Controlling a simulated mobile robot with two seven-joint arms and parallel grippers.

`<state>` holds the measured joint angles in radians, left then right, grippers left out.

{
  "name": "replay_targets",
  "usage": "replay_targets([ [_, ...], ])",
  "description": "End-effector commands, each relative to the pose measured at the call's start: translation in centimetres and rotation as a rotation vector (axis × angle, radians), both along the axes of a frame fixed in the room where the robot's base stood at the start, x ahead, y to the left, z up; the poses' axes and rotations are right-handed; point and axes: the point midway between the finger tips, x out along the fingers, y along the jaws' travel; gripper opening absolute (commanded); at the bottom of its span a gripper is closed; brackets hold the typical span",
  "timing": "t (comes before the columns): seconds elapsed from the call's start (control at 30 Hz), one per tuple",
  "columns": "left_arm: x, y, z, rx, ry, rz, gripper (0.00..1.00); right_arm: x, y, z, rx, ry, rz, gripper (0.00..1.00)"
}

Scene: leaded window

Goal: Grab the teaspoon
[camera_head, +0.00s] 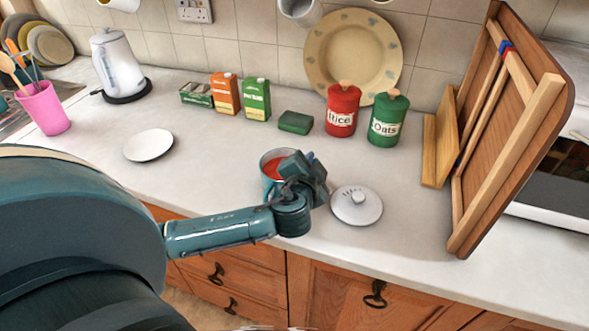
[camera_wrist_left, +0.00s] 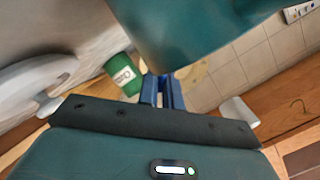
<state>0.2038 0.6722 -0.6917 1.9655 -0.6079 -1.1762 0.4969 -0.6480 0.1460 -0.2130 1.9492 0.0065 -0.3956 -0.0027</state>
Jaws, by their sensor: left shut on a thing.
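My left gripper (camera_head: 300,178) is at the right side of a blue pot (camera_head: 268,186) with red contents, and covers part of its rim. In the left wrist view its two blue fingers (camera_wrist_left: 161,91) are close together. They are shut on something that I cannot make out. I cannot pick out a teaspoon for sure in either view; one at the fingers would be hidden by the gripper. A pink cup (camera_head: 43,109) at the far left holds several utensils. My right gripper is not in view.
A white lid (camera_head: 356,205) lies just right of the gripper. Red (camera_head: 342,110) and green (camera_head: 388,118) canisters stand behind. A wooden rack (camera_head: 510,120) rises at the right. A white plate (camera_head: 148,145) lies left, with clear counter between it and the pot.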

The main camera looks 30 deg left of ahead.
Motion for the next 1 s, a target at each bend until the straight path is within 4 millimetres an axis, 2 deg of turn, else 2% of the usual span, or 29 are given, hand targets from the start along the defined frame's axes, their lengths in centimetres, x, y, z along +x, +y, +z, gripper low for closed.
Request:
replay_targets([
  [0.17,0.0,0.0,0.9,-0.002,-0.004,0.001,0.00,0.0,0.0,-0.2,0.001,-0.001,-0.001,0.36],
  [0.5,0.0,0.0,7.6,-0.002,-0.005,-0.001,0.00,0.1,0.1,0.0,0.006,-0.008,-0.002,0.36],
  [0.7,0.0,0.0,10.2,-0.001,-0.003,0.000,0.00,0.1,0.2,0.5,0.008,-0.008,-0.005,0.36],
  [0.83,0.0,0.0,11.0,0.000,0.000,0.000,0.00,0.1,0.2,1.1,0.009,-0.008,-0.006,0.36],
  [1.0,0.0,0.0,11.0,0.001,0.000,0.000,0.00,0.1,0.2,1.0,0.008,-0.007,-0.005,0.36],
])
